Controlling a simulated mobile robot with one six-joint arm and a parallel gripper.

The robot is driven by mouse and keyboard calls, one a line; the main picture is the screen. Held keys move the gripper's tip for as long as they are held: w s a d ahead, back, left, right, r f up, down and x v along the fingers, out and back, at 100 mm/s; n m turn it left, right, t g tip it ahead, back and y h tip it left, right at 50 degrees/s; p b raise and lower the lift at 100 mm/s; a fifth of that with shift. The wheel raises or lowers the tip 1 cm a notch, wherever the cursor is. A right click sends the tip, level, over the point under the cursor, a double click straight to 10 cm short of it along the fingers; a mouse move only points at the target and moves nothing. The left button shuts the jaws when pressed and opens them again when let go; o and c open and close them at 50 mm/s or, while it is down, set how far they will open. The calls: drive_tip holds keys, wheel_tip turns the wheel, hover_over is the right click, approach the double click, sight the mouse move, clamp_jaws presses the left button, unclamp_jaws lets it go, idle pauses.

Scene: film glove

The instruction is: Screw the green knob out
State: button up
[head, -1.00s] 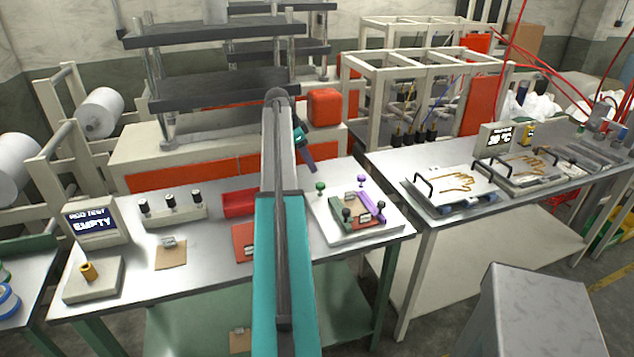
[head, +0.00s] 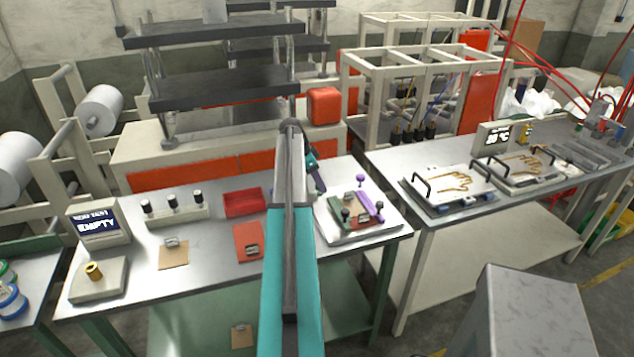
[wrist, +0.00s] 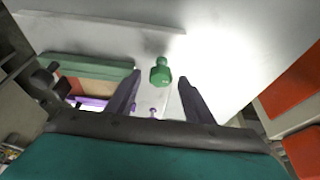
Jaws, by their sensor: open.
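The green knob (wrist: 160,72) shows in the wrist view, upright on the pale plate, in the gap between my two fingertips. My gripper (wrist: 160,80) is open, with one finger on each side of the knob; I cannot tell if either touches it. In the head view my gripper (head: 319,187) hangs over the back left corner of the white plate (head: 345,238) and hides the green knob. A green bar (head: 336,212) and a purple bar (head: 369,202) lie on the plate, with black knobs (head: 346,215) at their front ends.
A purple knob (head: 360,178) stands at the plate's back. A red tray (head: 243,203) and a red pad (head: 249,242) lie left of my arm. A tester (head: 98,222) reading EMPTY stands at the far left. A second table on the right holds hand-shaped moulds (head: 452,182).

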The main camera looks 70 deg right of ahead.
drive_tip(key=shift+f, duration=0.1)
drive_tip(key=shift+c, duration=0.2)
drive_tip(key=c, duration=1)
drive_tip(key=shift+a+f, duration=0.15)
drive_tip(key=shift+a, duration=0.2)
drive_tip(key=shift+d, duration=0.2)
drive_tip(key=shift+s, duration=0.1)
drive_tip(key=shift+n+b, duration=0.3)
drive_tip(key=shift+b, duration=0.05)
